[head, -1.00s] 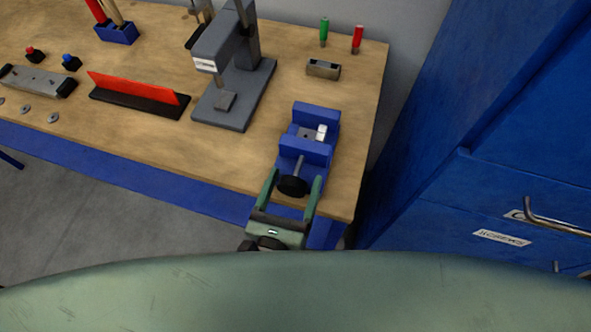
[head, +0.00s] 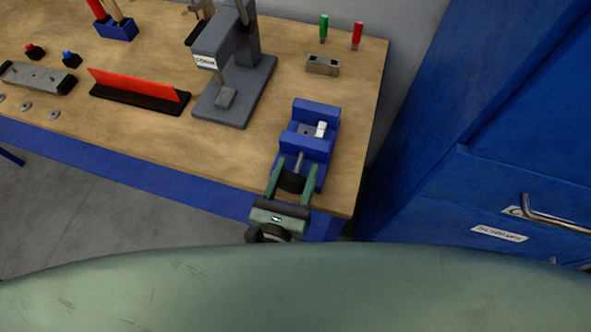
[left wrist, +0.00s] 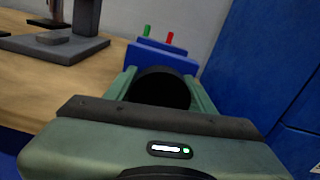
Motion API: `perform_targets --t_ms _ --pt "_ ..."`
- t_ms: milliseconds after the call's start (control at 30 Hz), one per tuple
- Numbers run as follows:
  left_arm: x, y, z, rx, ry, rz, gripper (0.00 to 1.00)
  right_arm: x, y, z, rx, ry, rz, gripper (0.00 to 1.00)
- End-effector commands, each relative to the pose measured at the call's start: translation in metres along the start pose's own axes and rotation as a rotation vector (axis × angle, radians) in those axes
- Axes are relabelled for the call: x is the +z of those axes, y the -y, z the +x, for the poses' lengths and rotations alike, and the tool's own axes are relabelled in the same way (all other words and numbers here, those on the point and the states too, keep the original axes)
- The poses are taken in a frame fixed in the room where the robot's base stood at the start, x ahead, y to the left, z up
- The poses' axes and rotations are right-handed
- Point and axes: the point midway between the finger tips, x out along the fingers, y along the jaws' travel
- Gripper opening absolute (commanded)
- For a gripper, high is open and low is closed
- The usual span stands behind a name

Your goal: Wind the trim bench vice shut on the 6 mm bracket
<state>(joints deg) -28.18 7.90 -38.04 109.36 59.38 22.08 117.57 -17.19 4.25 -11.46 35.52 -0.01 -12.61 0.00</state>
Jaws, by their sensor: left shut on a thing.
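The blue bench vice (head: 307,149) stands at the right front corner of the workbench. A small white piece, apparently the bracket (head: 321,129), sits between its two jaws, near the right side. The gap between the jaws is visible; whether either jaw touches the bracket I cannot tell. The vice's black knob (head: 293,183) sits on the screw at the front. My left gripper (head: 292,177) is shut on this knob, one green finger on each side. The left wrist view shows the knob (left wrist: 160,87) between the fingers and hides the bracket. My right gripper is not in view.
A grey press (head: 233,85) stands left of the vice. A small metal block (head: 322,66) and green and red upright tools are behind it. A red strip on a black base (head: 138,95) lies farther left. A blue drawer cabinet (head: 450,190) stands to the right.

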Motion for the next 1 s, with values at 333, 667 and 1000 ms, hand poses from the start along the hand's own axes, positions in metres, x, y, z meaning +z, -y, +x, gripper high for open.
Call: perform_targets --t_ms 333,667,1000 --pt "0.000 0.000 0.000 0.001 -0.002 0.225 0.13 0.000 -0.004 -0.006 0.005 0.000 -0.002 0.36" --pt "0.000 0.000 0.000 0.001 -0.002 0.451 0.13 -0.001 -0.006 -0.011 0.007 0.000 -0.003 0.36" --pt "-0.001 0.001 0.000 0.000 -0.002 0.566 0.13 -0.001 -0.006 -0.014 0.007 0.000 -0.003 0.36"
